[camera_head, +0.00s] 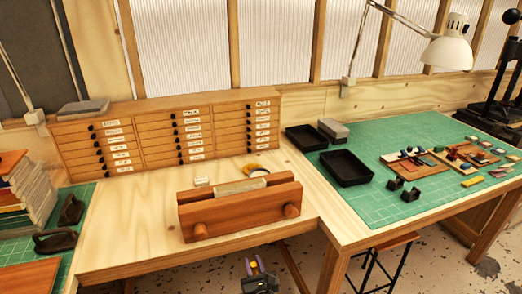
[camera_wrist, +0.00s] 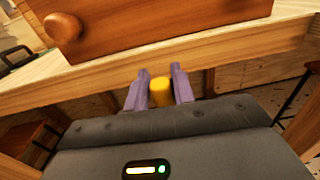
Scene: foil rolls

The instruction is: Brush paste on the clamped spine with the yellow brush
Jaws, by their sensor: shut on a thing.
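The wooden press (camera_head: 235,212) stands upright at the front of the wooden bench, with two round knobs on its front face. The pale clamped spine (camera_head: 240,188) shows along its top between the jaws. My gripper (camera_head: 256,266) is low in front of the bench edge, below the press. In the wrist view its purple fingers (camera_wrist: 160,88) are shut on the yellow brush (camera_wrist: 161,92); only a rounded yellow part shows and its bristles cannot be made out. The press also shows in the wrist view (camera_wrist: 150,28), beyond the bench edge.
A small dark-and-yellow dish (camera_head: 254,169) and a white block (camera_head: 201,182) sit behind the press. A drawer cabinet (camera_head: 170,137) lines the back. Black trays (camera_head: 346,168) and small tools lie on the right green mat (camera_head: 385,205). Bench left of the press is clear.

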